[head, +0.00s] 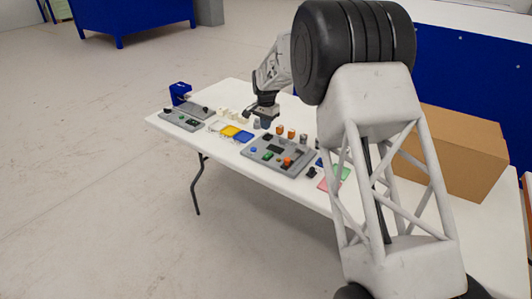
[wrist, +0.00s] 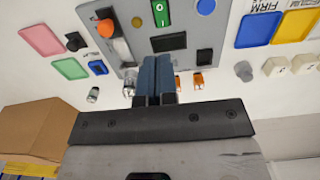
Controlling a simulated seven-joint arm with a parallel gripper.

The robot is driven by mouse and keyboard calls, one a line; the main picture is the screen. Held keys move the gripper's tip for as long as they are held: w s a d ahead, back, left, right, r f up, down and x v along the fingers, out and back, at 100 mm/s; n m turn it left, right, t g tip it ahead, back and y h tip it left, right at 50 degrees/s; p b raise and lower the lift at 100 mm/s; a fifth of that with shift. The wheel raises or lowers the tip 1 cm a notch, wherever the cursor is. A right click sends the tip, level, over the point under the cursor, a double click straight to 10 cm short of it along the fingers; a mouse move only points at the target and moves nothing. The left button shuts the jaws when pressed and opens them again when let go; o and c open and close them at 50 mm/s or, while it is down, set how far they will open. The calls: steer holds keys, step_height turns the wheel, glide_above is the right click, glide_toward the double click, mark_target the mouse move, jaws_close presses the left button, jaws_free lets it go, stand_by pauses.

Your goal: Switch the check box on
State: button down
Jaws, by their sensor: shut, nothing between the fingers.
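A grey control panel (wrist: 205,35) fills the top middle of the wrist view. It carries a green rocker switch (wrist: 161,12), a blue round button (wrist: 206,6), a dark display (wrist: 169,42) and an orange knob (wrist: 105,28) by a slot. The same panel (head: 254,156) is mid-table in the head view. Smaller grey panels (head: 181,121) lie at the table's left end; I cannot tell by a label which unit is the check box. My gripper (wrist: 155,62) is shut and empty over the panel's near edge; it also shows in the head view (head: 266,122).
Small orange-and-metal pieces (wrist: 198,80) stand close to the fingers. Pink (wrist: 41,40), green (wrist: 70,69), blue (wrist: 257,30) and yellow (wrist: 294,27) pads and white blocks (wrist: 276,66) lie around. A cardboard box (head: 455,150) stands at right. The table's left front (head: 225,150) is clear.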

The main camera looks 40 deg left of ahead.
mark_target(266, 156)
steer(key=shift+f, duration=0.1)
step_height(266, 156, down, 14)
steer(key=shift+r, duration=0.1)
stand_by(0.9)
